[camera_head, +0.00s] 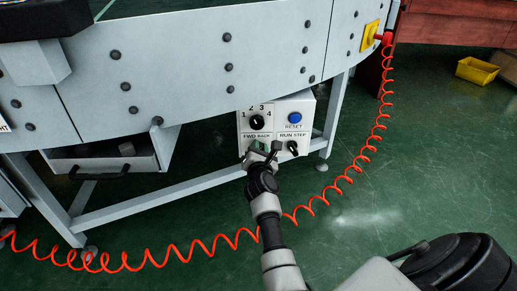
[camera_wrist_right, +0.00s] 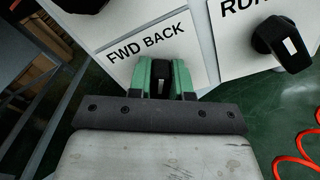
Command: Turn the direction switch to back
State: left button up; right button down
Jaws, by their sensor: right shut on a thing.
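A white control box (camera_head: 246,122) hangs under the conveyor's edge. Its lower left label reads FWD BACK, and that label (camera_wrist_right: 146,42) is large in the right wrist view. The direction switch (camera_wrist_right: 161,80) is a black knob below this label. My right gripper (camera_head: 263,151) reaches up to the box from below. In the right wrist view its green fingers (camera_wrist_right: 162,78) stand on either side of the black knob and are shut on it. The fingers and gripper body hide much of the knob, so its exact setting is hard to read. My left gripper is in neither view.
A numbered dial (camera_head: 257,122) and a blue RESET button (camera_head: 295,118) sit above. The RUN STEP knob (camera_head: 293,148) is close on the right. A red coiled hose (camera_head: 345,181) loops around my arm's area. An open drawer (camera_head: 110,160) stands left.

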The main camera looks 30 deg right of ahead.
jog(key=c, duration=1.1)
grip_release()
jog(key=shift+o, duration=0.3)
